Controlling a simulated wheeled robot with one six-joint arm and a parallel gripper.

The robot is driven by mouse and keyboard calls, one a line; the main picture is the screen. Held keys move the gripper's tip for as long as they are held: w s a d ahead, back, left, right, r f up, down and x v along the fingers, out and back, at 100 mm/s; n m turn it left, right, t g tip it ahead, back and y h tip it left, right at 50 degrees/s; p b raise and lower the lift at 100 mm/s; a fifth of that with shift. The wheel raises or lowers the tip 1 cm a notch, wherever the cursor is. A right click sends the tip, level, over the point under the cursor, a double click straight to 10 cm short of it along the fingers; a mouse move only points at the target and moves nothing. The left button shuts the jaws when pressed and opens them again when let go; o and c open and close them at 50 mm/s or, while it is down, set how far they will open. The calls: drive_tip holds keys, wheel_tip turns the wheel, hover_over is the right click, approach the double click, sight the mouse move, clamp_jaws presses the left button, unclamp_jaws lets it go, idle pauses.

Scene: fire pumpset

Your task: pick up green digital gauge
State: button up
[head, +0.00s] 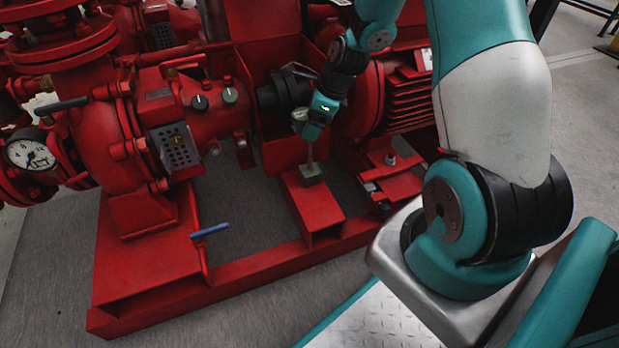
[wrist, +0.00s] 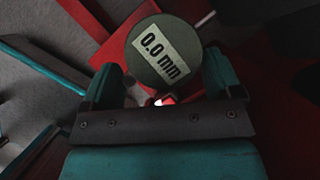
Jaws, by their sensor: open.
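The green digital gauge (wrist: 163,50) has a round grey-green face with a pale label reading "0.0 mm", tilted in the wrist view. In the head view the gauge (head: 299,115) is small, on a thin upright stem above a dark green base block (head: 311,173) on the red frame. My gripper (wrist: 162,78) is open, with its two teal fingers on either side of the gauge's lower edge in the wrist view. I cannot tell whether either finger touches it. In the head view my gripper (head: 312,125) reaches down beside the gauge and partly covers it.
The red pump (head: 135,130) stands to the left, with a white dial gauge (head: 30,154) and a blue-handled lever (head: 209,230). The red finned motor (head: 398,95) is close on the right. Bare grey floor (head: 245,215) shows inside the red base frame.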

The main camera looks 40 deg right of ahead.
drive_tip(key=shift+x, duration=0.9)
drive_tip(key=shift+r, duration=0.1)
drive_tip(key=shift+c, duration=0.3)
clamp_jaws()
